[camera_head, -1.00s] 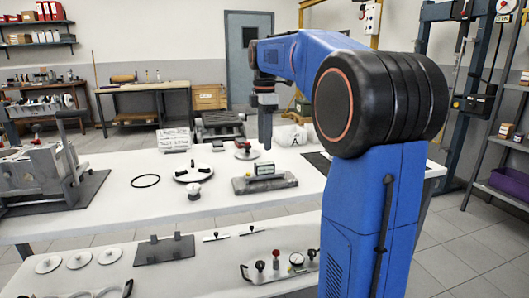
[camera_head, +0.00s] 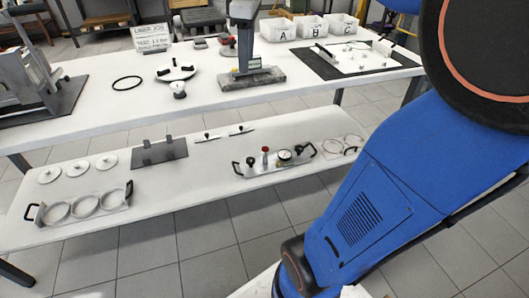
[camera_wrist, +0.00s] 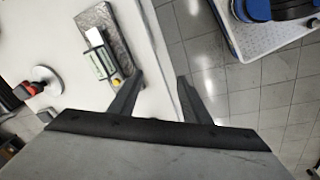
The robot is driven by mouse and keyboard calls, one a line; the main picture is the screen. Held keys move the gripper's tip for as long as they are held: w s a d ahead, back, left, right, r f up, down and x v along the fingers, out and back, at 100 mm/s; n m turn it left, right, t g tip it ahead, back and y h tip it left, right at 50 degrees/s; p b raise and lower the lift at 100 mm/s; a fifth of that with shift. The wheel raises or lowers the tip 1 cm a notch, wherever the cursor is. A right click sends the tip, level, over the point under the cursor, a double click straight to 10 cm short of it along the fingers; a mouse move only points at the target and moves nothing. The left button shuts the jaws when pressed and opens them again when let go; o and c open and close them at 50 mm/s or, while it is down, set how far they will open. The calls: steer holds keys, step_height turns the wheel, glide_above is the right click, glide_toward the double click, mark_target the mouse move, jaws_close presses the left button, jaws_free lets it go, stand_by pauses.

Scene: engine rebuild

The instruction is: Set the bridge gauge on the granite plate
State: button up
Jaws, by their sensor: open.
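The dark grey granite plate (camera_head: 268,77) lies on the upper white bench; it also shows in the wrist view (camera_wrist: 118,32). A green-and-white framed device (camera_wrist: 99,54), apparently the bridge gauge, is on the plate in the wrist view, with a small yellow part at one end. In the head view it is mostly hidden behind my gripper (camera_head: 240,68). In the wrist view my gripper (camera_wrist: 161,79) is open with nothing between its fingers. Its left fingertip appears close to the plate's end; the height gap is unclear.
White bins marked A, B and C (camera_head: 312,27) stand behind the plate, with a white fixture board (camera_head: 358,58) at right. A round white disc tool (camera_head: 176,70) and black ring (camera_head: 127,83) lie left. The lower shelf holds a gauge tray (camera_head: 273,163).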

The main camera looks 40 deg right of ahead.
steer(key=s+a+f+m+t, duration=0.1)
steer(key=s+a+f+m, duration=0.2)
steer(key=s+f, duration=0.6)
steer(key=s+a+f+m+t, duration=0.2)
steer(key=s+a+f+m, duration=0.2)
steer(key=s+f, duration=0.5)
steer(key=shift+s+a+f+m, duration=0.3)
steer(key=shift+s+m, duration=0.25)
steer(key=shift+m, duration=0.55)
